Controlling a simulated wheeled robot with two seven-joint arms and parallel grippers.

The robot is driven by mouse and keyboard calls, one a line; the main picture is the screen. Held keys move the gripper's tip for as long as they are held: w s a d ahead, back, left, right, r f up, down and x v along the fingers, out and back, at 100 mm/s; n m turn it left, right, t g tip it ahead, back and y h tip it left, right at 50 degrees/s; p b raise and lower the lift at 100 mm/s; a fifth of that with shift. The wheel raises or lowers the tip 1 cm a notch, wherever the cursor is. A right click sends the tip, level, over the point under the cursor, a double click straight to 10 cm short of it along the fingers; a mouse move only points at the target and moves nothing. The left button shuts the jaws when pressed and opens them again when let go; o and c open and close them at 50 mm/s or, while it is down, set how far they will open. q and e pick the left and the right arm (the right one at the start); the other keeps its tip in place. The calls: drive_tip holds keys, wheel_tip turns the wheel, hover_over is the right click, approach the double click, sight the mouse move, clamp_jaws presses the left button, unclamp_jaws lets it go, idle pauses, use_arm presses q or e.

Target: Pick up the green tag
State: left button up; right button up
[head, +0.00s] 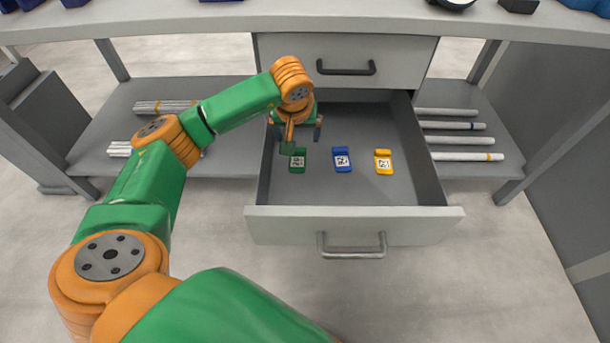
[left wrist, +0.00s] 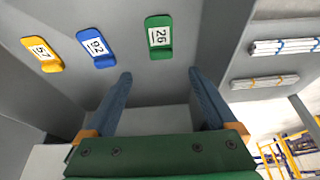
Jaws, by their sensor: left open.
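The green tag (head: 298,160) lies in the open drawer (head: 355,226), at the left of a row of tags. It carries a white label, which reads 26 in the left wrist view (left wrist: 159,37). My left gripper (head: 302,136) is open and empty inside the drawer, just above and behind the green tag in the head view. In the left wrist view its two fingers (left wrist: 160,80) are spread apart, with the green tag beyond the gap between their tips. My right gripper is not in view.
A blue tag (head: 342,159) and a yellow tag (head: 383,161) lie to the right of the green one. The drawer walls surround them. A closed upper drawer (head: 348,62) is above. Pipes lie on the shelves (head: 232,142) at both sides.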

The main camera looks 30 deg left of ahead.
sight(298, 150)
use_arm(q)
wheel_tip(298, 150, down, 3)
drive_tip(key=shift+w+r, duration=0.1)
drive_tip(key=shift+r, duration=0.1)
drive_tip(key=shift+w+f+b, duration=0.15)
drive_tip(key=shift+f+b, duration=0.05)
drive_tip(key=shift+b, duration=0.1)
drive_tip(key=x, duration=0.1)
drive_tip(key=b+x, duration=0.1)
drive_tip(key=x, duration=0.1)
drive_tip(key=b+x, duration=0.1)
drive_tip(key=x, duration=0.1)
drive_tip(key=shift+w+a, duration=0.2)
drive_tip(key=shift+a, duration=0.2)
drive_tip(key=shift+w+a+f, duration=0.15)
drive_tip(key=shift+w+f, duration=0.05)
drive_tip(key=shift+f, duration=0.1)
drive_tip(key=c, duration=1.4)
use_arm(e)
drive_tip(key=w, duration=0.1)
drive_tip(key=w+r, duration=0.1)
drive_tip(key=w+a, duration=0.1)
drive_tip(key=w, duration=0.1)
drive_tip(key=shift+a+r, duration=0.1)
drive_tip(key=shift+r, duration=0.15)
